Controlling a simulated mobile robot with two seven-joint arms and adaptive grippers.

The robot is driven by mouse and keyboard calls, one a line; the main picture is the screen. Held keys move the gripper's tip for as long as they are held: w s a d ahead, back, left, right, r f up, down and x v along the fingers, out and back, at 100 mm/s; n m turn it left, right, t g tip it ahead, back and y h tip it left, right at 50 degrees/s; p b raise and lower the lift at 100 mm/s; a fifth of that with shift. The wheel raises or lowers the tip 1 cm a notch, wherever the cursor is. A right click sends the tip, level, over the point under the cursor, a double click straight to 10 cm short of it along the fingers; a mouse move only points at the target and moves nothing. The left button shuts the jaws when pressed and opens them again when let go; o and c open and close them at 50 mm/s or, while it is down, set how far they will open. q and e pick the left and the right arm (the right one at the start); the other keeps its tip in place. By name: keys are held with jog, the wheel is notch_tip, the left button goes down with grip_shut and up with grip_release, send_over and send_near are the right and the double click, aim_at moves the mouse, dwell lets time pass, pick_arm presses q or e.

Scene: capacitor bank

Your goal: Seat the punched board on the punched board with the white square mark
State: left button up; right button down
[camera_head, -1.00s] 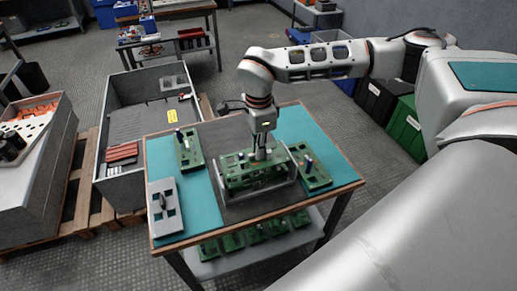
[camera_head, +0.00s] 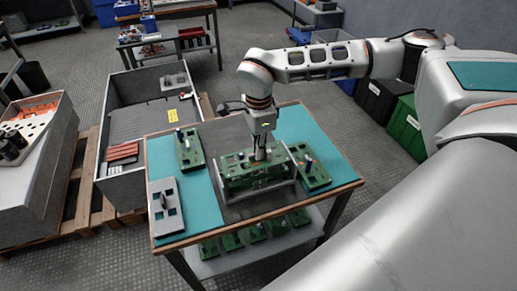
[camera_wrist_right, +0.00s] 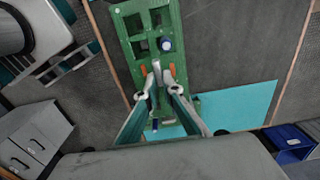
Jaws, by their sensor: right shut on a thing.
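A green punched board (camera_head: 238,165) lies level at the middle of the table, at the grey rack with upright end plates. My right gripper (camera_head: 260,155) points down and is shut on this board near its middle. In the right wrist view the board (camera_wrist_right: 138,50) has square cut-outs and a blue round part; the fingertips (camera_wrist_right: 157,70) meet at it. What lies directly under the board is mostly hidden, and I cannot tell whether it is seated. Other green punched boards lie at the left (camera_head: 189,150) and right (camera_head: 312,167). No white square mark can be made out. My left gripper is not in view.
A grey plate with a handle (camera_head: 165,207) lies on the teal mat at front left. Several green boards stand on the lower shelf (camera_head: 255,262). A grey bin (camera_head: 120,125) stands left of the table. The teal mat strips have free room.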

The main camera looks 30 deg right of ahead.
jog(key=shift+f+b, duration=0.3)
jog(key=shift+f, duration=0.9)
dwell(0.9)
jog(key=c, duration=2.1)
grip_release()
jog(key=shift+c, duration=0.2)
notch_tip(320, 180, up, 12)
